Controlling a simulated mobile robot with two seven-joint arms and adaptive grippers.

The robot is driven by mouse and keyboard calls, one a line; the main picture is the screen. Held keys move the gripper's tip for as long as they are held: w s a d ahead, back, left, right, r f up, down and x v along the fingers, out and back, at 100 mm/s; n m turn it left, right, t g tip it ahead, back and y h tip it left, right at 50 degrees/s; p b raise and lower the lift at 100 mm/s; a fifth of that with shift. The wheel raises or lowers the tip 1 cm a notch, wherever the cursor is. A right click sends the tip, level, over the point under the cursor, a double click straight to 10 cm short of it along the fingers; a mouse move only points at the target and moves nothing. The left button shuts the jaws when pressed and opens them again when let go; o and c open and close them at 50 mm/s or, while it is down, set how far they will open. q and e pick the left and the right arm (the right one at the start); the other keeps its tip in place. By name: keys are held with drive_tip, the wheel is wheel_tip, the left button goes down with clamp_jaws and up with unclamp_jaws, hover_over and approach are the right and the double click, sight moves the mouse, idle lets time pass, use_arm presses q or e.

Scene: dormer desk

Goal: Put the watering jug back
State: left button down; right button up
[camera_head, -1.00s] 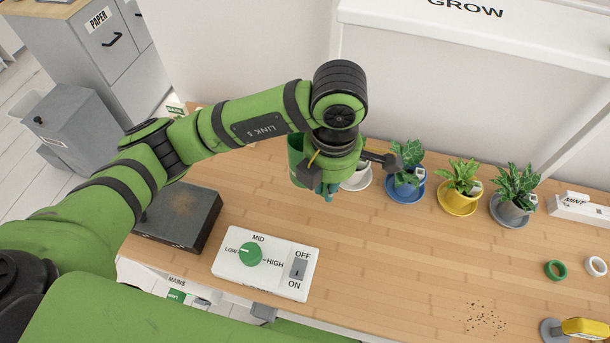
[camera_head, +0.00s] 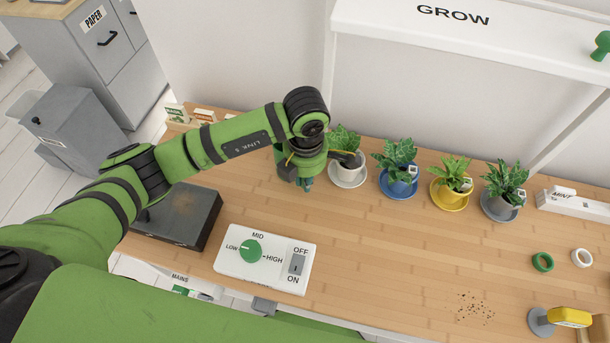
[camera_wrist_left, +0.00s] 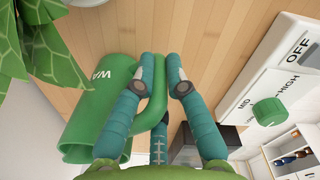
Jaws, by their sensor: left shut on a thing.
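The green watering jug (camera_wrist_left: 98,115), with white letters "WA" on its side, shows in the left wrist view. My left gripper (camera_wrist_left: 163,82) is shut on its upright green handle (camera_wrist_left: 152,112), with teal fingers on either side. In the head view my left gripper (camera_head: 306,183) is over the back of the desk, just left of the plant on the white saucer. Only a strip of the jug (camera_head: 281,153) shows there, mostly hidden by my wrist. I cannot tell whether its base touches the desk. My right gripper is not in view.
Potted plants stand to the right on white (camera_head: 349,176), blue (camera_head: 398,188), yellow (camera_head: 449,201) and grey saucers. A control box (camera_head: 265,259) with a green dial lies in front. Seed packets (camera_head: 177,113) stand at the back left. The desk middle is clear.

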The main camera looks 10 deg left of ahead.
use_arm(q)
drive_tip(key=shift+f, duration=0.15)
drive_tip(key=c, duration=1.3)
unclamp_jaws()
drive_tip(key=shift+r, duration=0.35)
wheel_tip(320, 180, up, 11)
drive_tip(key=b, duration=0.2)
drive_tip(key=shift+d+f+b, duration=0.1)
drive_tip(key=shift+f+b, duration=0.05)
drive_tip(key=shift+b, duration=0.15)
drive_tip(key=shift+s+r, duration=0.1)
drive_tip(key=shift+r, duration=0.4)
